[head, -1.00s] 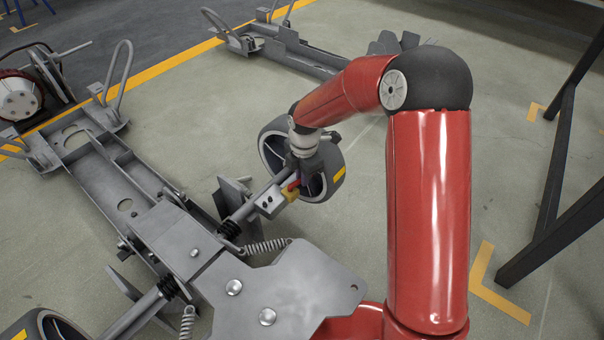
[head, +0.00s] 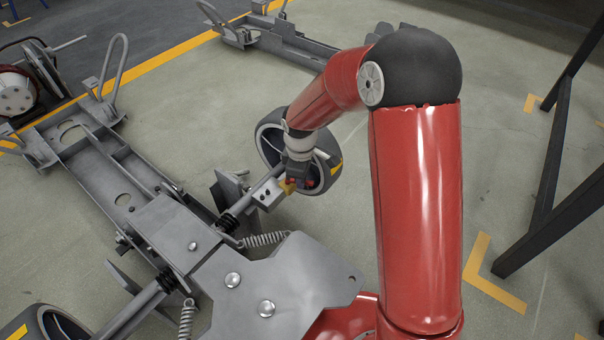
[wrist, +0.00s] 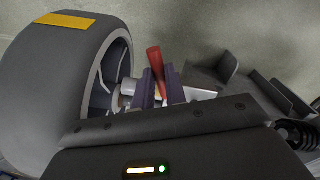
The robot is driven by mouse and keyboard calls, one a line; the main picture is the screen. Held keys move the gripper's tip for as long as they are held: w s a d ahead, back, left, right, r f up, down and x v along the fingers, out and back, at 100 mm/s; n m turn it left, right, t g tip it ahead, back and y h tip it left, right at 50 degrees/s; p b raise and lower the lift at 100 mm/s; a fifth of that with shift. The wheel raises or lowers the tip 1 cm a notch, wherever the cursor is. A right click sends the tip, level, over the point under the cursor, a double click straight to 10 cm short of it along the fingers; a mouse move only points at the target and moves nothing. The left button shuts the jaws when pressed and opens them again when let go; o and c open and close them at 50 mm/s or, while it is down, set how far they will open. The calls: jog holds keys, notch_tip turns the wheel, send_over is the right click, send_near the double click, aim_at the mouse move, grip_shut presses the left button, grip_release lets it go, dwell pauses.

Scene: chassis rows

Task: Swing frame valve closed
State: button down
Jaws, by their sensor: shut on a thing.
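The frame valve has a small yellow body (head: 286,187) on a grey block at the end of the chassis axle, beside the wheel. Its red handle (wrist: 155,62) stands between the two dark fingers of my gripper (wrist: 161,88) in the wrist view. My gripper (head: 298,181) is shut on the handle. In the head view only a bit of red (head: 310,183) shows by the fingers, on the wheel side of the yellow body. The wrist housing hides most of the valve body in the wrist view.
The wheel (head: 270,140) with a yellow mark stands close behind my gripper. The grey chassis frame (head: 110,185) runs along the left, with a coil spring (head: 263,239) and a flat plate (head: 285,285) in front. A dark stand (head: 550,180) is at right. Floor between is clear.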

jog(key=shift+s+a+m, duration=0.2)
jog(key=shift+s+m, duration=0.15)
jog(key=shift+m, duration=0.75)
jog(key=shift+s+a+m, duration=0.2)
jog(key=shift+s+m, duration=0.15)
jog(key=shift+m, duration=0.75)
jog(key=c, duration=1.4)
grip_release()
jog(key=shift+c, duration=0.2)
notch_tip(320, 180, up, 8)
jog(key=p, duration=0.1)
jog(key=shift+s+a, duration=0.15)
jog(key=shift+s, duration=0.05)
jog(key=shift+f, duration=0.1)
